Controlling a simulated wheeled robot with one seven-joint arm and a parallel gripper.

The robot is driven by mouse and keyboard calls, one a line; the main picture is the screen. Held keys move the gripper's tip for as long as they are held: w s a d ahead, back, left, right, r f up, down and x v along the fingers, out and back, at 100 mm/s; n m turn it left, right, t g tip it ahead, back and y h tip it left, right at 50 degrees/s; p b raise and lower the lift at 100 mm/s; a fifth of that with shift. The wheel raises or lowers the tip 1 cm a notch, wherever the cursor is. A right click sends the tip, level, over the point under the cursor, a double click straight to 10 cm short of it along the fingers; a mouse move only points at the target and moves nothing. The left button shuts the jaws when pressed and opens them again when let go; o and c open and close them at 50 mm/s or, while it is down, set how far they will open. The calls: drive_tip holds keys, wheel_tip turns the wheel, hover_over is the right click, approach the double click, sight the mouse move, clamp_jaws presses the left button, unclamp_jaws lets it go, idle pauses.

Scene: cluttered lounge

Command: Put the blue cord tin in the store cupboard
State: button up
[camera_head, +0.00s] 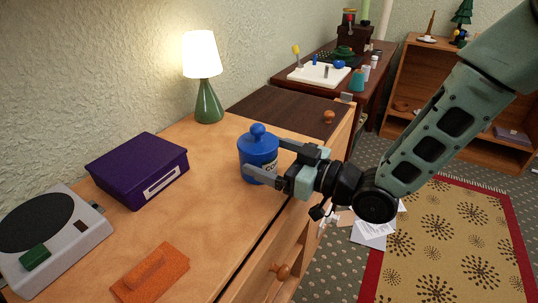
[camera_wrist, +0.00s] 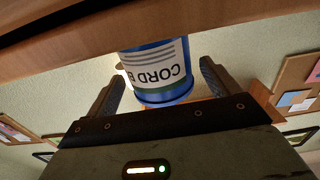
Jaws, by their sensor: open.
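The blue cord tin (camera_head: 258,148), a lidded cylinder with a round knob and a pale label, stands upright on the wooden sideboard top (camera_head: 215,150). My gripper (camera_head: 265,160) is open, with its fingers on either side of the tin. In the wrist view the tin (camera_wrist: 157,72) appears upside down, its label partly reading "CORD". It lies between the two spread fingers, with a gap visible on each side.
A green lamp (camera_head: 208,103) stands behind the tin. A purple box (camera_head: 138,168), a grey device (camera_head: 48,240) and an orange object (camera_head: 152,272) lie to the left. A dark panel (camera_head: 285,104) is beyond the tin. Papers (camera_head: 373,232) lie on the floor.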

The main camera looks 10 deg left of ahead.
drive_tip(key=v, duration=1.1)
drive_tip(key=shift+d, duration=0.2)
drive_tip(key=s+d+f+m+g+h, duration=0.1)
drive_tip(key=s+d+f+m+h, duration=0.4)
drive_tip(key=h, duration=0.7)
drive_tip(key=s+d+r+g+h, duration=0.2)
drive_tip(key=s+d, duration=0.1)
drive_tip(key=s, duration=0.3)
drive_tip(key=s+d+r+m+g+h, duration=0.1)
drive_tip(key=s+d+r+g+h, duration=0.1)
drive_tip(key=s, duration=0.5)
drive_tip(key=shift+d+r+m+g, duration=0.35)
drive_tip(key=shift+d+r, duration=0.35)
drive_tip(key=shift+d, duration=0.3)
